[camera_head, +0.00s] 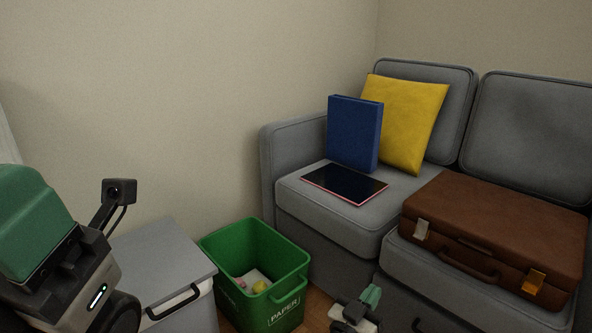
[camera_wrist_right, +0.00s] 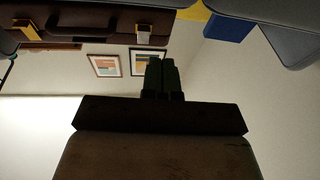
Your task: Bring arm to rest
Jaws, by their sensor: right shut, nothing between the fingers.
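My right gripper (camera_head: 371,296) shows at the bottom edge of the head view, in front of the grey sofa and to the right of the green paper bin. Its green fingers are together and empty. In the right wrist view the fingers (camera_wrist_right: 161,75) stand side by side, pressed shut, with nothing between them. My left arm (camera_head: 62,265) fills the lower left of the head view, with a camera on a stalk. Its fingers are not visible.
A green bin (camera_head: 287,308) with a few items stands beside a grey lidded box (camera_head: 160,259). The sofa (camera_head: 300,196) holds a blue binder (camera_head: 353,133), a yellow pillow (camera_head: 409,115), a dark tablet (camera_head: 344,184) and a brown briefcase (camera_head: 505,231).

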